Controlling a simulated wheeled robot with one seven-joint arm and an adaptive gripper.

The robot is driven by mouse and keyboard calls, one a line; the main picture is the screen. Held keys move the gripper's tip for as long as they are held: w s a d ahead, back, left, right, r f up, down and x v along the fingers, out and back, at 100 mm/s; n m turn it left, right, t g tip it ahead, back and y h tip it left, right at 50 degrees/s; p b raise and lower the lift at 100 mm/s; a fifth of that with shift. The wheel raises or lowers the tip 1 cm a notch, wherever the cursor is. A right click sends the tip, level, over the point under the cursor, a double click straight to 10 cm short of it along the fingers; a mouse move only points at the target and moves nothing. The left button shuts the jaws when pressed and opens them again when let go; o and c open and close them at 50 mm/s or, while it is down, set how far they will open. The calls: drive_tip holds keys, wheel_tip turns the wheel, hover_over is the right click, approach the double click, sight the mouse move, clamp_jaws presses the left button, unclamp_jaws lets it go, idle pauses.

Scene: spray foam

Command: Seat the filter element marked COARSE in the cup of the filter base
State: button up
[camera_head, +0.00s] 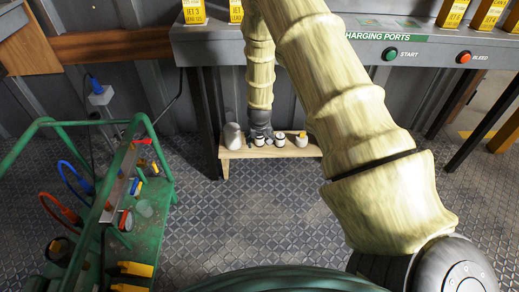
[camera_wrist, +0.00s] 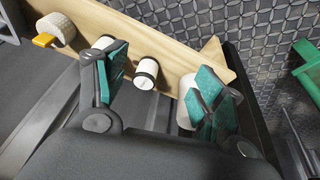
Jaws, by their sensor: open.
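Several small pale parts stand in a row on a low wooden bench (camera_head: 270,151). Two white cylinders with black end bands, which look like filter elements, show in the wrist view: one (camera_wrist: 146,74) between my fingers and one (camera_wrist: 103,42) partly behind the left finger. No marking is readable, so I cannot tell which is COARSE. A round off-white part with a yellow tab (camera_wrist: 58,32), possibly the filter base, sits at the bench's other end; it also shows in the head view (camera_head: 301,142). My gripper (camera_wrist: 165,85) is open and empty above the bench.
A larger white rounded object (camera_wrist: 186,100) is partly hidden behind my right finger; it also shows in the head view (camera_head: 233,136). A grey charging counter (camera_head: 300,35) overhangs the bench. A green cart (camera_head: 150,195) with tools stands left. The floor between is clear.

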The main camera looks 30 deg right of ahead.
drive_tip(key=b, duration=0.4)
hover_over(259, 139)
drive_tip(key=s, duration=0.1)
drive_tip(key=shift+m+t, duration=0.3)
drive_tip(key=x, duration=0.1)
drive_tip(key=b+x, duration=0.1)
drive_tip(key=x, duration=0.1)
drive_tip(key=b+x, duration=0.1)
drive_tip(key=x, duration=0.1)
drive_tip(key=shift+a+f, duration=0.25)
drive_tip(key=shift+a, duration=0.05)
drive_tip(key=b+x, duration=0.3)
drive_tip(key=x, duration=0.2)
drive_tip(key=shift+s+d, duration=0.15)
drive_tip(key=shift+c, duration=0.2)
drive_tip(key=c, duration=1.1)
drive_tip(key=shift+r, duration=0.1)
